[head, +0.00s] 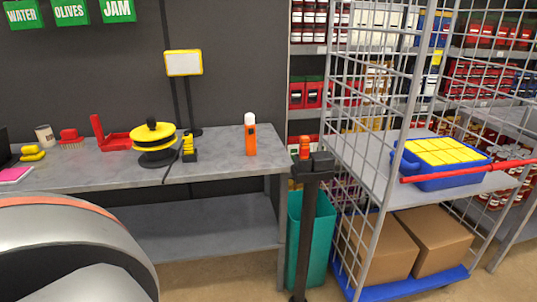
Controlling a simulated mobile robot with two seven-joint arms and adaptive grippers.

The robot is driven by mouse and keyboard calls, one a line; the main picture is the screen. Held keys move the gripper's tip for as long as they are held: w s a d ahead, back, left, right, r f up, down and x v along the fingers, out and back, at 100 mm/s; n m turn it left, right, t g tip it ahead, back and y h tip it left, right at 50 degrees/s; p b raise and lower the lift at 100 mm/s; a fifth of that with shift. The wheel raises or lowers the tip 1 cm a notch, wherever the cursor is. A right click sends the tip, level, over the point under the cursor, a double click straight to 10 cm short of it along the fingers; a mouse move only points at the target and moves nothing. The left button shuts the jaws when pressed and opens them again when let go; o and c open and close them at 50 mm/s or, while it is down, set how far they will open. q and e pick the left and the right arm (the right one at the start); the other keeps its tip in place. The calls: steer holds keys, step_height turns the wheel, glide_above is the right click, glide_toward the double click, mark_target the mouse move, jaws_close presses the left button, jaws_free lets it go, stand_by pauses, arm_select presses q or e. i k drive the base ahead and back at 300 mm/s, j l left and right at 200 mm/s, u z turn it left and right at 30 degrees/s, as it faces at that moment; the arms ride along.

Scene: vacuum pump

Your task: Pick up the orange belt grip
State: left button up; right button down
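A small orange piece (304,149) stands on the black head of a post (307,225) between the table and the wire cart. It looks like the orange belt grip, but it is too small to make out its shape fully. Another orange object, upright with a white top (250,138), stands near the right end of the grey table. Neither gripper shows in the head view. A large rounded grey part with an orange edge, probably mine, fills the lower left corner.
A wire cart (385,165) right of the post holds a blue crate (440,182) and cardboard boxes. A red bar (470,171) crosses the cart. A teal bin (320,245) stands behind the post.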

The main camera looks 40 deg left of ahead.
mark_target(304, 149)
steer(key=u, duration=1.1)
